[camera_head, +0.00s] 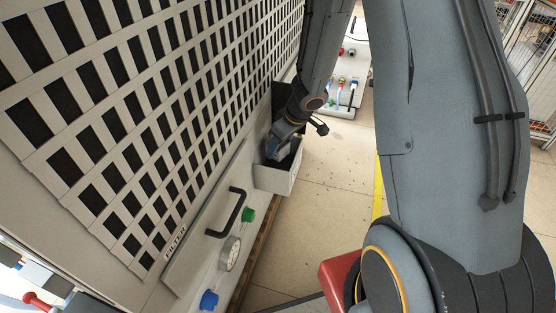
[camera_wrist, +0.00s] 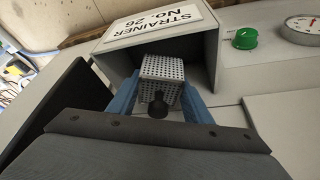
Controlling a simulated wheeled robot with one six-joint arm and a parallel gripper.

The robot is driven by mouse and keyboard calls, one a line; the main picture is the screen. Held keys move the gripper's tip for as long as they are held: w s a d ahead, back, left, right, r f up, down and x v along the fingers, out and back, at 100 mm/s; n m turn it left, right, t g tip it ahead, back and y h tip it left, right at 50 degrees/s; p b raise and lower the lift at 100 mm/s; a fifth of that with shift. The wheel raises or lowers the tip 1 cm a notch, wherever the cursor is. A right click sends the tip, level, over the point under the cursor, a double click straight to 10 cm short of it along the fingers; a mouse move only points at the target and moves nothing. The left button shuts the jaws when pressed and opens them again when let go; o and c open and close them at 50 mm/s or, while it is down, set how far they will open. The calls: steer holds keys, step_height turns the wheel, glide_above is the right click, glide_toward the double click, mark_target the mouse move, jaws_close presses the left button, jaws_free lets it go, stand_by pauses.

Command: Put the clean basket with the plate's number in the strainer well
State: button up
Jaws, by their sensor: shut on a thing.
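My gripper (camera_wrist: 160,84) has blue fingers shut on a light metal basket (camera_wrist: 163,67) with small round holes and a black knob. The basket's visible faces look clean. The basket is at the open mouth of the grey box-shaped strainer well (camera_wrist: 214,55), between its side walls; I cannot tell how deep it sits. The well's white plate (camera_wrist: 153,23) reads "STRAINER No. 26", upside down. In the head view, my gripper (camera_head: 279,146) is over the pale well (camera_head: 274,180), and the basket is hidden. No number shows on the basket.
A dark open flap (camera_wrist: 62,105) stands beside the well. A green knob (camera_head: 248,214), gauge (camera_head: 229,253), black handle (camera_head: 228,212) and blue knob (camera_head: 209,299) line the panel marked FILTER. A large slotted grille (camera_head: 150,95) rises beside them. The floor (camera_head: 335,190) is clear.

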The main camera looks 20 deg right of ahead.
steer(key=shift+f+b, duration=1.7)
steer(key=shift+f, duration=0.35)
steer(key=shift+f, duration=0.45)
steer(key=shift+f+b, duration=0.2)
steer(key=shift+b, duration=0.15)
steer(key=o, duration=1.1)
